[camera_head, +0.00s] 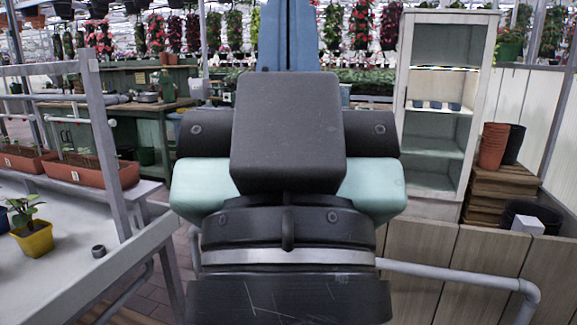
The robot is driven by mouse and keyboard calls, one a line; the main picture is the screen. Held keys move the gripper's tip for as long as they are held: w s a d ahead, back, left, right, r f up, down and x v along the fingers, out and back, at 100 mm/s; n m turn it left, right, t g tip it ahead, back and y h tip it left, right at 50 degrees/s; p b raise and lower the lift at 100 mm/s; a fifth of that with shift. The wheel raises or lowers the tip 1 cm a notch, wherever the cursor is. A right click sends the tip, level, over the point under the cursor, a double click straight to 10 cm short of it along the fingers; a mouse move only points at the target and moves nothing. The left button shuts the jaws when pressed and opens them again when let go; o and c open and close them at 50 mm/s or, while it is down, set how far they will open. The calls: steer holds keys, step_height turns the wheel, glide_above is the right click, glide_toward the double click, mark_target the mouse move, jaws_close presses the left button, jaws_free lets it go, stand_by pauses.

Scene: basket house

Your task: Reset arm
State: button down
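My own arm fills the middle of the head view as a folded stack of black and pale teal links. A blue upright part rises behind it at the top. I cannot make out my gripper or its fingertips, so what it holds cannot be seen.
A grey bench (60,262) at left holds a yellow pot (36,241) with a plant and a small grey ring (98,251). Planters (88,171) stand behind. A white shelf (432,181), wooden crates (500,186) and brown pots (493,146) stand at right, behind a wooden panel (480,262).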

step_height(320, 180, up, 24)
steer(key=p, duration=2.2)
steer(key=shift+r, duration=0.25)
